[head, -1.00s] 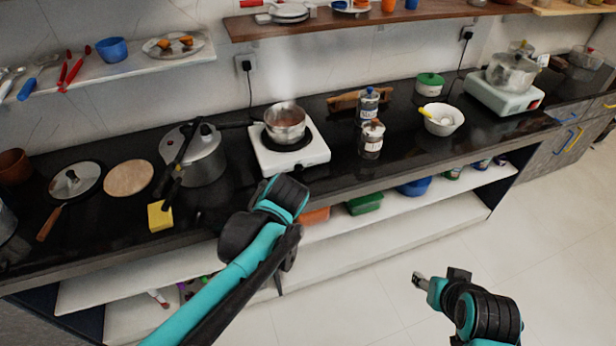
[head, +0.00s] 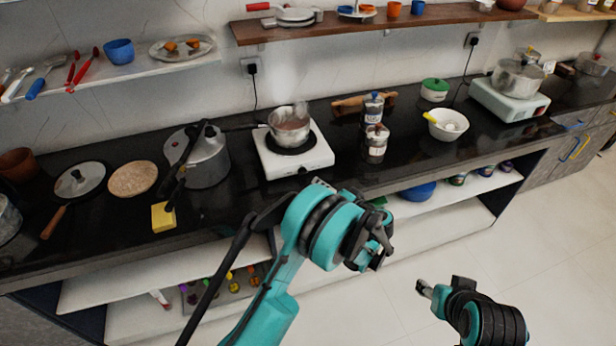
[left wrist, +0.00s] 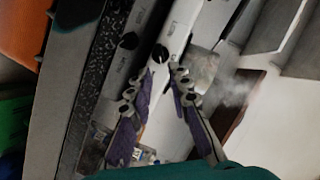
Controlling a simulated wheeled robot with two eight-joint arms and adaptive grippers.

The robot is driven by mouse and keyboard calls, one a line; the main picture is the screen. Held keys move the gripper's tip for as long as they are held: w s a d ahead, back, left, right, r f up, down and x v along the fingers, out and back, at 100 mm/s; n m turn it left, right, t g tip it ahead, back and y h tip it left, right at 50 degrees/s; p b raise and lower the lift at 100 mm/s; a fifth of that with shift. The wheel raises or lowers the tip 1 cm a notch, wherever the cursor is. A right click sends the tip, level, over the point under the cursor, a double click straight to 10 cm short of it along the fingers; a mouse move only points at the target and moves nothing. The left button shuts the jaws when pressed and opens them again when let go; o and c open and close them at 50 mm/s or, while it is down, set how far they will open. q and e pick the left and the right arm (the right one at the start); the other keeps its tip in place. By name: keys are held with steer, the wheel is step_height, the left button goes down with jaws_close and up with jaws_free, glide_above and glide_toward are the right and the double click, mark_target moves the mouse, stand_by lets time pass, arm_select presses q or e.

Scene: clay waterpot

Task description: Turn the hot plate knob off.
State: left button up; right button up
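The white hot plate (head: 293,163) stands on the black counter with a steaming metal pot (head: 290,128) on it. In the left wrist view its black knob (left wrist: 160,53) shows on the white front panel, just beyond my fingertips. My left gripper (left wrist: 164,72) is open and empty, its two fingers apart with the knob roughly in line with the gap. I see no contact. In the head view my left gripper (head: 320,184) is at the hot plate's front, mostly hidden by my own arm. My right gripper (head: 424,288) is away over the floor, its fingers too small to read.
A pressure cooker (head: 208,160) stands left of the hot plate, with a yellow sponge (head: 163,217) in front. Two jars (head: 375,143) and a white bowl (head: 447,126) stand to the right. The counter's front edge and lower shelf are close to my left arm.

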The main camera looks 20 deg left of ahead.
mark_target(305, 174)
arm_select(q)
steer(key=b+x, duration=0.2)
steer(key=x, duration=0.5)
steer(key=shift+w+a+f, duration=0.1)
steer(key=shift+w+a, duration=0.15)
steer(key=shift+a, duration=0.05)
jaws_close()
